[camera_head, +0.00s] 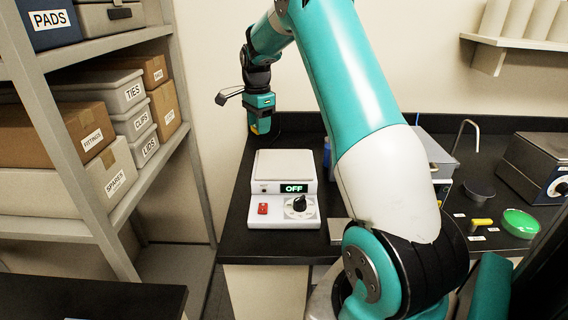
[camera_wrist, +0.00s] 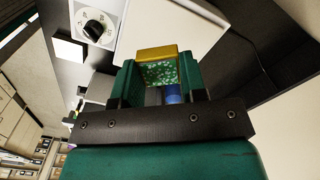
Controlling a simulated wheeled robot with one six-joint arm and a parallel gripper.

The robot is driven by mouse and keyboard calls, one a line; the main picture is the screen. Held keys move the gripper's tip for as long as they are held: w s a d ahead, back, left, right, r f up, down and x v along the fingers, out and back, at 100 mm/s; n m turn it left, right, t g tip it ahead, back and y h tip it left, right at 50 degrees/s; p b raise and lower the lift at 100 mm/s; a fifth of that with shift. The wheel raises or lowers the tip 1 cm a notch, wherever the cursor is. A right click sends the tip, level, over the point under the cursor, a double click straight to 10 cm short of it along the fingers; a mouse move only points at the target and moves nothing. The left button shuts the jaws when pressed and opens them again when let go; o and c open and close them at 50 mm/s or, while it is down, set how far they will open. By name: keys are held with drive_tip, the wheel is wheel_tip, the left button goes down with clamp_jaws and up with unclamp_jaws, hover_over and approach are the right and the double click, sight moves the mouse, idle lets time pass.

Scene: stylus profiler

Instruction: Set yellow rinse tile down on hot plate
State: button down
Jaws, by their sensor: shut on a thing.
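The yellow rinse tile (camera_wrist: 157,53) is between my gripper's fingers (camera_wrist: 160,76) in the wrist view, with a yellow edge and a green speckled face. My gripper (camera_head: 261,124) is shut on it; only a small yellow part of the tile (camera_head: 254,128) shows in the head view. The hot plate (camera_head: 285,163) is a white unit with a bare, flat top, a black knob and a display reading OFF. My gripper is above its rear left part in the head view, with the tile apart from the top. The white plate top (camera_wrist: 185,22) also shows beyond the tile in the wrist view.
A red switch (camera_head: 263,209) is on the hot plate's front. A shelf with labelled boxes (camera_head: 117,180) stands at left. A green dish (camera_head: 519,223), a yellow-handled item (camera_head: 482,222) and a grey-topped device (camera_head: 540,160) are on the black counter at right.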

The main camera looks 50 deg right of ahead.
sight(284, 162)
drive_tip(key=s+d+r+m, duration=0.3)
drive_tip(key=d+r+m, duration=0.4)
drive_tip(key=d, duration=0.1)
drive_tip(key=f+p, duration=0.2)
drive_tip(key=f, duration=0.8)
drive_tip(key=f+p, duration=0.2)
drive_tip(key=f, duration=0.8)
drive_tip(key=shift+w+a+p, duration=0.1)
drive_tip(key=shift+a+p, duration=0.1)
drive_tip(key=shift+p, duration=0.15)
drive_tip(key=c, duration=0.7)
unclamp_jaws()
drive_tip(key=shift+r, duration=0.1)
